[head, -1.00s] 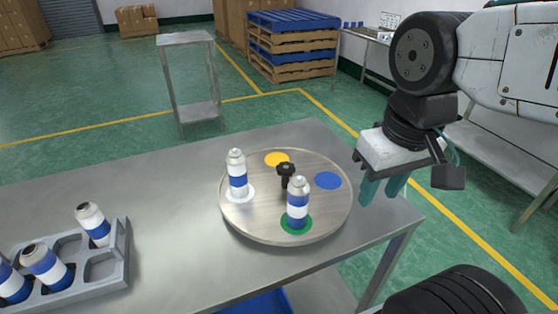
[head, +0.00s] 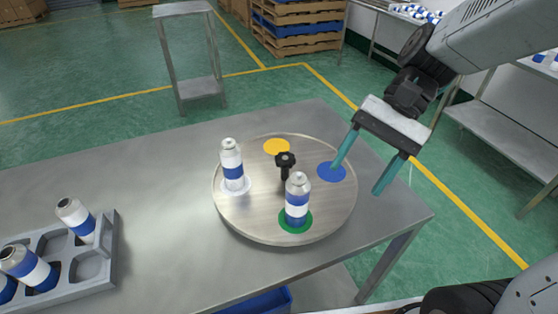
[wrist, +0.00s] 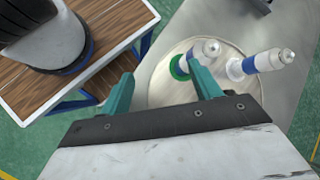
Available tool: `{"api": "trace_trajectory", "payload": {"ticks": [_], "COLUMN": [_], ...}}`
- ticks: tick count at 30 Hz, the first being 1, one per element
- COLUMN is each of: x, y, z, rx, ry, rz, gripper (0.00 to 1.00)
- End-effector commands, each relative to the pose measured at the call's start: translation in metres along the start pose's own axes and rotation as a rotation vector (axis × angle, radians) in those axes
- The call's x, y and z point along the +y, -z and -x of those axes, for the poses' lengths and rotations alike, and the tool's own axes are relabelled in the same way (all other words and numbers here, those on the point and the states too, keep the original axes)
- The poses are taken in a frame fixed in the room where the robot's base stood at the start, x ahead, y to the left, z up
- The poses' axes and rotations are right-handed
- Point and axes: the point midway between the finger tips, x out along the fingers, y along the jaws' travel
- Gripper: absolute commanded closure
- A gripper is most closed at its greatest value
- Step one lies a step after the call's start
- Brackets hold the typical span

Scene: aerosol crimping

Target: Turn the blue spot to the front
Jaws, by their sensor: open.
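A round turntable (head: 255,215) sits on the metal table, with a black knob (head: 285,161) at its middle. The blue spot (head: 331,173) is bare at its right side. The yellow spot (head: 276,147) is bare at the back. One can (head: 298,201) stands on the green spot (head: 284,226) at the front; another can (head: 232,165) stands on the white spot (head: 220,189) at the left. My gripper (head: 357,178) is open and empty by the right rim, its left finger overlapping the blue spot in the picture. The wrist view shows the turntable (wrist: 163,82) beyond the fingers; the blue spot is not visible there.
A grey rack (head: 104,262) with several cans stands at the table's left. The table (head: 150,170) is clear between rack and turntable. A blue bin (head: 256,303) shows below the front edge. A small metal stand (head: 181,9) is behind on the floor.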

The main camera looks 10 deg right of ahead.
Motion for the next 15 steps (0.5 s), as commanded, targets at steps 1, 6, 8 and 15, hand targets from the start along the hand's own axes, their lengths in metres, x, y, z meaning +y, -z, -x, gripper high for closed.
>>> {"api": "trace_trajectory", "payload": {"ticks": [1, 6, 8, 15], "x": [-0.010, -0.043, -0.054, -0.078], "y": [0.012, 0.051, 0.067, 0.128], "z": [-0.005, -0.015, -0.019, -0.032], "rx": [-0.077, -0.307, -0.385, -0.621], "ry": [0.046, 0.212, 0.271, 0.466], "rz": [-0.058, -0.243, -0.310, -0.523], "gripper": [0.37, 0.37, 0.37, 0.37]}}
